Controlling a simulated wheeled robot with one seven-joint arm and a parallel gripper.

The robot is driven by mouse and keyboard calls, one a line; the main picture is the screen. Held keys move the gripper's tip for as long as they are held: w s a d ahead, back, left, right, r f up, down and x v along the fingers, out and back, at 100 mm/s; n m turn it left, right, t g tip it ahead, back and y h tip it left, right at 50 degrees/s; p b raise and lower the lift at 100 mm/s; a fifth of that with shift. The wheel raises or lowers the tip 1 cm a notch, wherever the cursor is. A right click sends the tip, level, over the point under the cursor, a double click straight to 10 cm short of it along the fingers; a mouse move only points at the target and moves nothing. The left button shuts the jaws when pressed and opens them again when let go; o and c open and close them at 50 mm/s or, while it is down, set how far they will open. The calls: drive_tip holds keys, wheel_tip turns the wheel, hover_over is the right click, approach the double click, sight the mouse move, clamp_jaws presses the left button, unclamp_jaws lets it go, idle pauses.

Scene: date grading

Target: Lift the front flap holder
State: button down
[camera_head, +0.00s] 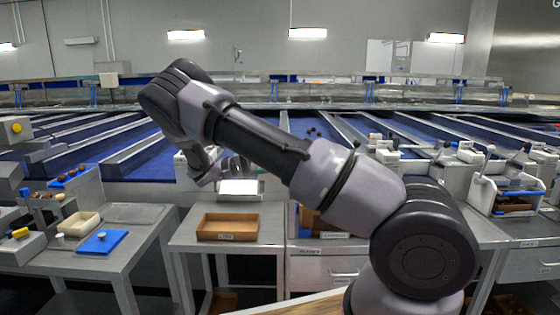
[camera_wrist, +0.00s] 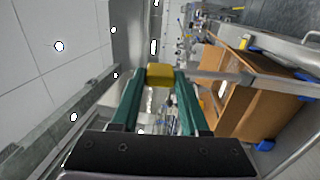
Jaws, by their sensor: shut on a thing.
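My gripper (camera_wrist: 160,84) has green fingers and is shut on a yellow block (camera_wrist: 160,73) in the wrist view. The block sits between the fingertips and looks like the grip of the front flap holder, but the rest of the holder cannot be made out. In the head view my gripper (camera_head: 238,166) is small and partly hidden by my arm, above a small station with a bright white panel (camera_head: 239,187) at the edge of the blue lanes. The yellow block does not show clearly there.
A shallow brown tray (camera_head: 227,227) lies on the table below the station. At left, a table holds a cream tray (camera_head: 80,223) and a blue board (camera_head: 101,243). Further stations stand at right. In the wrist view a brown panel (camera_wrist: 250,95) is close at right.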

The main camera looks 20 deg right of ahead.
drive_tip(key=shift+a+f, duration=0.15)
drive_tip(key=shift+a, duration=0.05)
idle(0.4)
drive_tip(key=shift+c, duration=2)
unclamp_jaws()
drive_tip(key=shift+w, duration=0.1)
drive_tip(key=v, duration=1.1)
drive_tip(key=shift+f, duration=0.15)
